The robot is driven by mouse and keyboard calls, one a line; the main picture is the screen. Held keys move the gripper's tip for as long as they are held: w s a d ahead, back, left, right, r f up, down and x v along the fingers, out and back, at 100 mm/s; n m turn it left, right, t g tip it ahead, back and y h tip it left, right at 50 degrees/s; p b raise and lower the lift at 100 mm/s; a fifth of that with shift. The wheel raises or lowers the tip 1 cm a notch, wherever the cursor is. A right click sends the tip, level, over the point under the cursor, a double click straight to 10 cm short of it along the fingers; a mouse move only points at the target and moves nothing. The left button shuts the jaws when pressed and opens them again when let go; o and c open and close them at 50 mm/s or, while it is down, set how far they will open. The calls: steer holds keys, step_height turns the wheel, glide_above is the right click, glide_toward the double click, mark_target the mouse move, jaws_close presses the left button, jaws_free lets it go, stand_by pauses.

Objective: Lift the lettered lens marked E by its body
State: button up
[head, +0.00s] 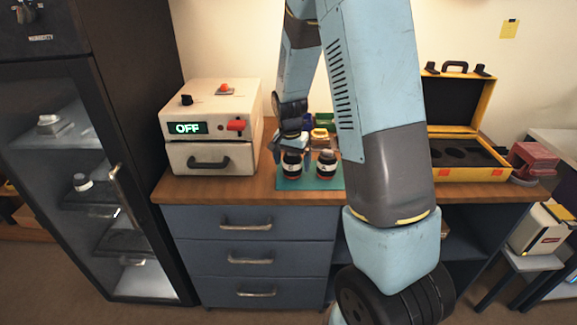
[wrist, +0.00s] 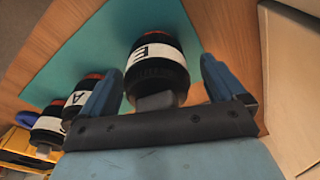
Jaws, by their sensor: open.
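The lens marked E (wrist: 155,62) is a black cylinder with a white lettered band, on the teal mat (wrist: 100,45). My gripper (wrist: 162,70) is open, with one blue finger on each side of this lens in the wrist view; contact cannot be told. In the head view my gripper (head: 293,140) is at the left lens (head: 292,166), whose letter is unreadable there. A lens marked A (wrist: 78,100) stands just left of my left finger in the wrist view, partly hidden by it. A third lens (wrist: 48,122) is beyond it.
A white box (head: 212,125) reading OFF stands left of the mat. An open yellow case (head: 470,170) is at the right of the bench. A dark cabinet (head: 85,170) stands at far left. Yellow and blue items are at the wrist view's lower left. My arm hides part of the bench.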

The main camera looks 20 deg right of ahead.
steer(key=c, duration=1)
steer(key=shift+c, duration=0.2)
